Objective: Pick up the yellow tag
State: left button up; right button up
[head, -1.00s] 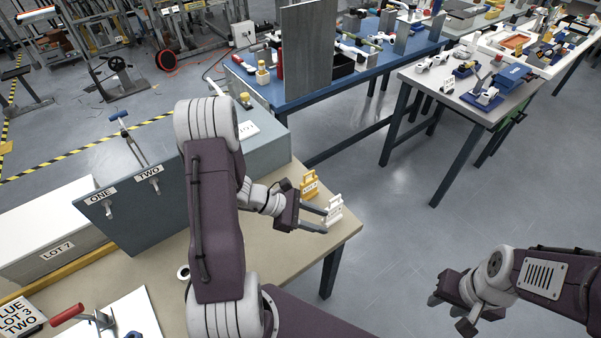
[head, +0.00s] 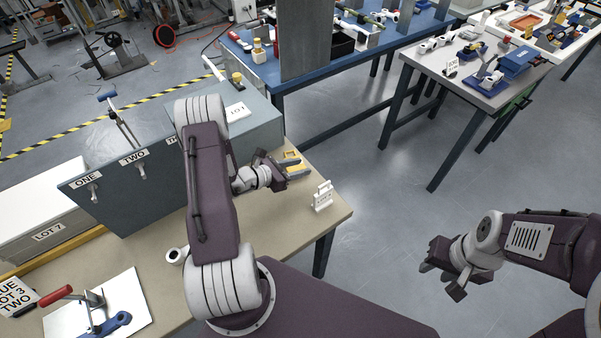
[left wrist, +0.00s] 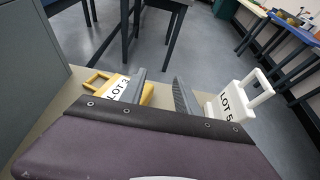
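The yellow tag (head: 291,156) stands on the tan bench, partly hidden behind my left gripper (head: 303,169) in the head view. In the left wrist view the yellow tag (left wrist: 112,86) reads LOT 3 and is just outside the left finger, partly covered by it. My left gripper (left wrist: 160,78) is open, with nothing visible between its fingers. A white tag (head: 322,197) stands nearer the bench corner; in the left wrist view this white tag (left wrist: 232,103) reads LOT 5 and is right of the right finger. My right gripper (head: 443,277) is open and empty over the floor.
A grey-blue panel box (head: 128,190) labelled ONE and TWO stands left of my left arm. A white roll (head: 176,256) and a red-handled clamp (head: 85,305) are at the front of the bench. A blue table (head: 340,70) and a grey table (head: 478,92) stand beyond open floor.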

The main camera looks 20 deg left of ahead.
pick_arm(q)
jog(key=x, duration=0.4)
jog(key=shift+f, duration=0.15)
grip_shut()
jog(key=c, duration=0.8)
grip_release()
jog(key=o, duration=0.8)
